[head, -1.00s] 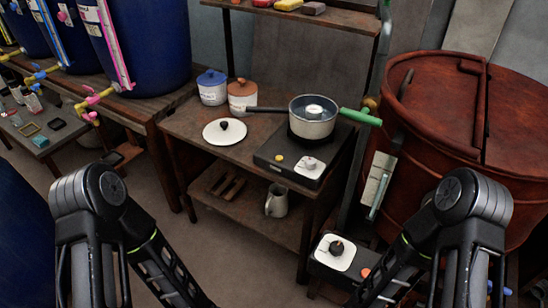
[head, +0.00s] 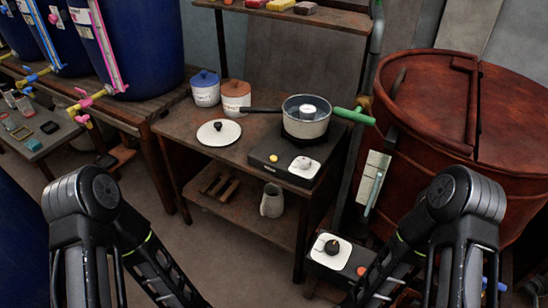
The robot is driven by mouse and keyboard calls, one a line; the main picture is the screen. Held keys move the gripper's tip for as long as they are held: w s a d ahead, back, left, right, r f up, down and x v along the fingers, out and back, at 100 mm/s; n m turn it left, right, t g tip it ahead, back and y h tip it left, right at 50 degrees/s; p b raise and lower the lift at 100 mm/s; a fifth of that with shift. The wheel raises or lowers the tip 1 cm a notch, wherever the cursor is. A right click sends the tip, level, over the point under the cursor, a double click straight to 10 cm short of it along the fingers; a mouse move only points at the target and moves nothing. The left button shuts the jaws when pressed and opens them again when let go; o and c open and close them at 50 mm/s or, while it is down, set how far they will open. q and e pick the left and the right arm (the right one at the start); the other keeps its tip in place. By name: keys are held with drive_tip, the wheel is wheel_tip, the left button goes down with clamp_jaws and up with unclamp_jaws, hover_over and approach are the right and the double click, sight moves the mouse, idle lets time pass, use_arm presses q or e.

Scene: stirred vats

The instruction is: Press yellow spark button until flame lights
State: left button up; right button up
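The yellow spark button (head: 273,158) is on the front left of the top of a dark stove box (head: 262,150). A white plate with a knob (head: 303,167) is to its right. A pot (head: 306,117) with a dark handle to the left and a green handle to the right sits on the burner. The pot hides the burner, and I see no flame. My two arms come up from the bottom left and bottom right. Both grippers are outside the picture, and neither arm touches the stove.
A white lid (head: 218,133) lies left of the stove on the wooden table (head: 180,128). A blue-lidded jar (head: 206,92) and an orange-lidded jar (head: 236,98) stand behind it. A rusty vat (head: 430,150) is close on the right. A low box with a black knob (head: 332,247) stands at the lower right.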

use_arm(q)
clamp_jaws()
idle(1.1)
